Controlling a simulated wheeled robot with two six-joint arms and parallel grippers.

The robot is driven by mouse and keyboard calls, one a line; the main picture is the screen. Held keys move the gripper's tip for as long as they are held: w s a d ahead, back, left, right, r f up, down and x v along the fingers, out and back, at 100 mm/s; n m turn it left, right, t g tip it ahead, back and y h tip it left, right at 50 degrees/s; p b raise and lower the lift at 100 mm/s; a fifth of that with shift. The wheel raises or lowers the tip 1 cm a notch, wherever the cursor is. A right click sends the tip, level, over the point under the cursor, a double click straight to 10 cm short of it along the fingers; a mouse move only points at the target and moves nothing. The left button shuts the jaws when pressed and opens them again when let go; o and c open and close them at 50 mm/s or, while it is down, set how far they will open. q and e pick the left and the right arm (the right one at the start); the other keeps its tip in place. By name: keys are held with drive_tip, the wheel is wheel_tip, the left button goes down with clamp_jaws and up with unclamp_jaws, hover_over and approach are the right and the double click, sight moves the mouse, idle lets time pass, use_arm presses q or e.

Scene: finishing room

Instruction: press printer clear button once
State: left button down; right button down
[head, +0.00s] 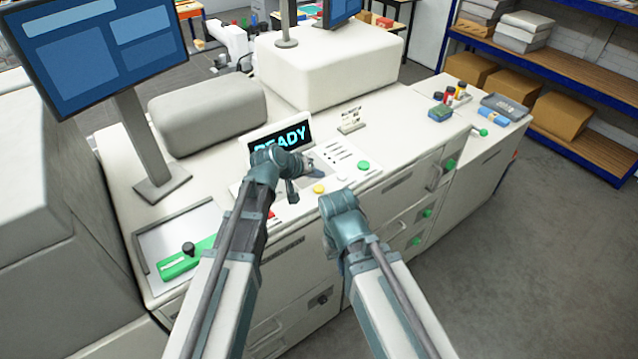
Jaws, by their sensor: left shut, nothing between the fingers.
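The printer's control panel (342,155) is on the white machine in the middle of the head view, beside a small display (280,141) reading READY. It has a yellow button (319,189), a green button (363,166) and a red button (270,214) partly hidden by my left arm. Labels are too small to read, so I cannot tell which one is clear. My left gripper (315,166) is shut and empty over the panel, just behind the yellow button. I cannot tell whether it touches the panel. My right wrist is in front of the panel; its fingers are hidden.
A large monitor (95,45) stands at the left. A tray (180,238) holds a green tool (185,262). A small sign (351,120) stands behind the panel. The floor at right is clear.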

use_arm(q)
drive_tip(key=shift+r+p, duration=1.1)
drive_tip(key=shift+r, duration=0.35)
drive_tip(key=shift+f, duration=0.1)
drive_tip(key=s+a+f+m+g+y+b, duration=0.1)
drive_tip(key=s+f+g+y+b, duration=0.1)
drive_tip(key=s+f+b, duration=0.2)
drive_tip(key=s+a+f+m+g+y+b, duration=0.2)
drive_tip(key=s+f, duration=0.6)
drive_tip(key=s, duration=0.5)
drive_tip(key=s+a+f+m+g+y+b, duration=0.1)
drive_tip(key=s+a+f+g+y+b, duration=0.1)
drive_tip(key=s+f+b, duration=0.4)
drive_tip(key=s+g+y, duration=0.1)
drive_tip(key=s, duration=0.1)
drive_tip(key=shift+s+a+f+y, duration=0.25)
drive_tip(key=shift+s+f+y, duration=0.05)
drive_tip(key=shift+s, duration=0.05)
